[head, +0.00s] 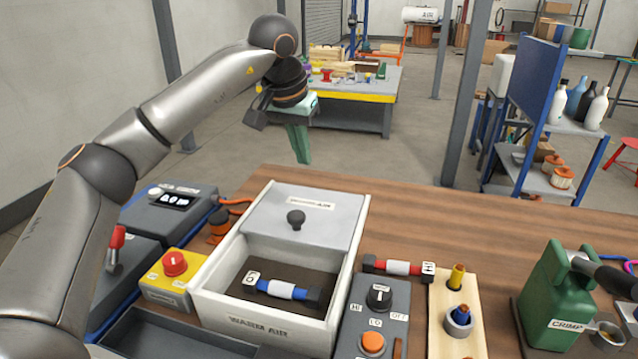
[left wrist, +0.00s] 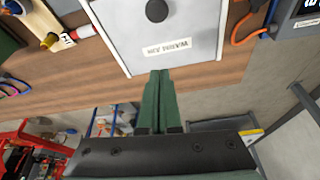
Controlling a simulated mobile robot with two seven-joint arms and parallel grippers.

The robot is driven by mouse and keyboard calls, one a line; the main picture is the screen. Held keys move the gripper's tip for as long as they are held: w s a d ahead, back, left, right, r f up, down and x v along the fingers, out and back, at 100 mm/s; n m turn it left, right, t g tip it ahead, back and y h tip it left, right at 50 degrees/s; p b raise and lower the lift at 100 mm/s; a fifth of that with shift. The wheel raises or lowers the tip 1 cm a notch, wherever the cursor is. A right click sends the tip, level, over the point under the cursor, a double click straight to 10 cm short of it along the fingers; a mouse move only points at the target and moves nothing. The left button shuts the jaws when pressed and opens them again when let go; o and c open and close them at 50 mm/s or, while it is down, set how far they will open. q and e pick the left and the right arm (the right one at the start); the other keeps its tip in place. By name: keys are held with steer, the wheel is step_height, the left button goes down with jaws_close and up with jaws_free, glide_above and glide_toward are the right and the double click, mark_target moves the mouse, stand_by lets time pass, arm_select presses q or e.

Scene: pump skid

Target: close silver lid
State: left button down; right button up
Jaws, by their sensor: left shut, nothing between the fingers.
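The silver lid (head: 335,232) lies flat on the far half of the white warm air box (head: 238,320). It has a dark round knob (head: 296,219) and a label near its far edge. The near half of the box is open, and a blue and white tube with dark ends (head: 287,290) lies inside. My left gripper (head: 303,160) is shut and empty, its green fingers pointing down beyond the box's far edge. In the left wrist view its fingertips (left wrist: 160,73) appear at the labelled edge of the lid (left wrist: 185,25); I cannot tell whether they touch. My right gripper is not in view.
Left of the box are a yellow box with a red button (head: 174,265) and a grey device with a display (head: 175,205). On the right are a grey knob panel (head: 375,315), a wooden peg block (head: 445,300) and a green crimp tool (head: 550,300). The tabletop behind them is mostly clear.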

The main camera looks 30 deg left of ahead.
arm_select(q)
steer(key=b, duration=0.1)
glide_above(310, 212)
step_height(310, 212, down, 9)
steer(key=shift+r, duration=0.1)
steer(key=shift+f, duration=0.4)
steer(key=shift+s+d+f+b, duration=0.15)
steer(key=shift+s+b, duration=0.3)
steer(key=shift+s, duration=1.35)
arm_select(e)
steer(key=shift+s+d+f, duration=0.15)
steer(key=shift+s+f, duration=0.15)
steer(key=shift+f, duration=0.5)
arm_select(q)
steer(key=shift+s+d, duration=0.1)
steer(key=shift+d, duration=0.05)
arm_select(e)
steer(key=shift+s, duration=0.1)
